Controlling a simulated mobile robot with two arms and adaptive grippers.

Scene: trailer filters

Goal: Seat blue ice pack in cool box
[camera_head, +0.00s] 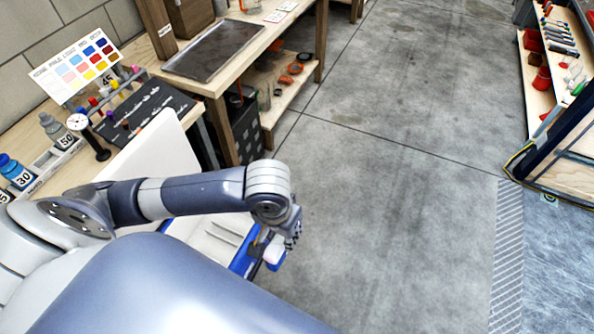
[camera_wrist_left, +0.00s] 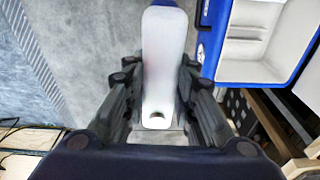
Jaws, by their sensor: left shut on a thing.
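My left gripper (camera_wrist_left: 160,72) is shut on a long pale slab, the ice pack (camera_wrist_left: 164,50). It looks mostly white, with a bit of blue at its far end in the left wrist view. The cool box (camera_wrist_left: 250,72) has a blue rim and a white, ridged interior. It lies right of the held pack in that view, and the pack is outside its opening. In the head view, my left gripper (camera_head: 290,232) is beside the right edge of the cool box (camera_head: 212,238), which my arm partly hides. A pale end of the pack shows below the gripper.
The raised white lid (camera_head: 155,158) stands left of the box. A workbench (camera_head: 222,82) with a dark tray (camera_head: 214,48) is behind. Bottles and a colour chart (camera_head: 76,70) stand at left. A shelf (camera_head: 540,75) is at far right. The concrete floor between is clear.

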